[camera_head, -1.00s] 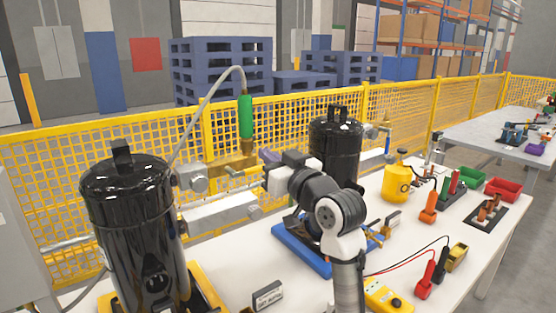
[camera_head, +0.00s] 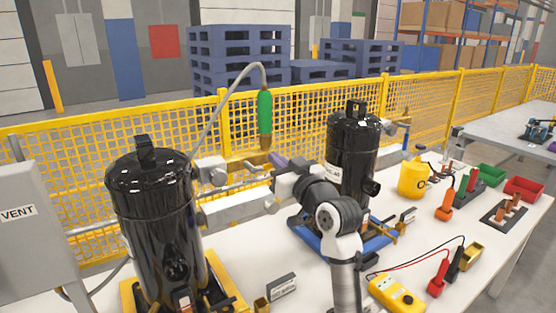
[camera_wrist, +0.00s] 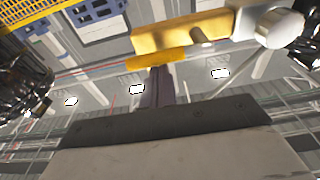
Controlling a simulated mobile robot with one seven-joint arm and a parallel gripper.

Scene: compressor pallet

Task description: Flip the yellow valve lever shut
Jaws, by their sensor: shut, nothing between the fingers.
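My gripper (camera_head: 276,160) is in the head view between the two black tanks, its dark purple fingers pointing away from me. In the wrist view the fingers (camera_wrist: 155,88) are together and empty. A short yellow bar, seemingly the valve lever (camera_wrist: 157,60), lies across the view at the fingertips. I cannot tell if they touch. A larger brass-yellow bar (camera_wrist: 180,33) is just beyond it, with a grey round fitting (camera_wrist: 279,27) to its right. In the head view the brass fitting (camera_head: 245,160) is below the green hose handle (camera_head: 265,112), partly hidden; the lever is not clear there.
A black tank (camera_head: 152,225) stands on the left and another (camera_head: 350,150) behind my arm. A grey box marked VENT (camera_head: 28,220) is at the far left. A yellow mesh fence (camera_head: 430,105) runs behind the white table. A yellow meter (camera_head: 396,293) lies in front.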

